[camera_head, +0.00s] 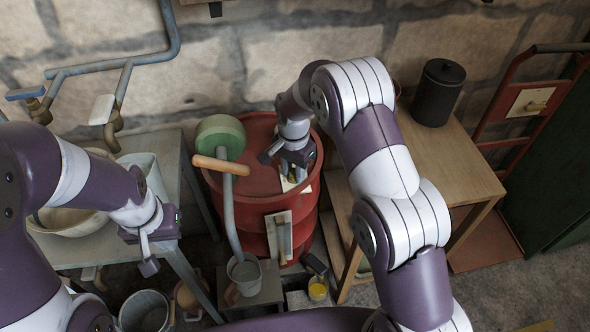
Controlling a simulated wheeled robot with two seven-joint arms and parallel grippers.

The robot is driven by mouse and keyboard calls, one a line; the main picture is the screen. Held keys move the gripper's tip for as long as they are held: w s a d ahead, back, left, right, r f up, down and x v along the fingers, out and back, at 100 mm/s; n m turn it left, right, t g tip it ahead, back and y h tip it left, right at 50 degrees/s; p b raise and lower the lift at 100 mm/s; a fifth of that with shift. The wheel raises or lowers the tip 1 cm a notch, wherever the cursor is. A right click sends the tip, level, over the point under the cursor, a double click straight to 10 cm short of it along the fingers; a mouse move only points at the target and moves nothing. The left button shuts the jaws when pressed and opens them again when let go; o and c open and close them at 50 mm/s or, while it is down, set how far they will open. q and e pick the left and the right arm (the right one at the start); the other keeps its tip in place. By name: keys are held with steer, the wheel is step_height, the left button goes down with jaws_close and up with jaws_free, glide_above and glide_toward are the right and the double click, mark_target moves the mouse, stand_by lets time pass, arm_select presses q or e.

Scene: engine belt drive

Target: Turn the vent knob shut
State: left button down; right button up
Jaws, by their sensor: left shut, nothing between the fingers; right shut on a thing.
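The red drum (250,228) stands in the middle, with a pale plate (288,186) on its lid near the right front. My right gripper (299,176) reaches down over this plate and is shut on a small yellowish part that I take to be the vent knob. The gripper hides most of the knob, so its turn angle cannot be read. My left gripper (149,268) is shut and empty, pointing down near the front of the grey bench at left, apart from the drum.
A green-headed pump with a wooden handle (220,165) stands at the drum's left, its pipe ending at a grey cup (245,271). A wooden table (436,155) with a black canister (438,92) is at right. A white bowl (70,222) sits on the left bench.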

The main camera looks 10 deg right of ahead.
steer(key=shift+s, duration=0.1)
steer(key=n+p, duration=0.2)
steer(key=n, duration=0.1)
steer(key=shift+d+r+n+p, duration=0.1)
steer(key=shift+n+p, duration=0.2)
steer(key=shift+n, duration=0.1)
steer(key=n+p, duration=0.2)
steer(key=n, duration=0.2)
steer(key=shift+s, duration=0.1)
steer(key=n+p, duration=0.1)
steer(key=n, duration=0.4)
steer(key=shift+p, duration=0.3)
steer(key=n, duration=0.3)
steer(key=n+p, duration=0.1)
steer(key=shift+f+n, duration=0.25)
steer(key=shift+n, duration=0.05)
steer(key=o, duration=1.1)
steer(key=shift+c, duration=0.2)
steer(key=shift+r, duration=0.25)
step_height(320, 180, up, 12)
steer(key=shift+s+r, duration=0.2)
steer(key=shift+r, duration=0.05)
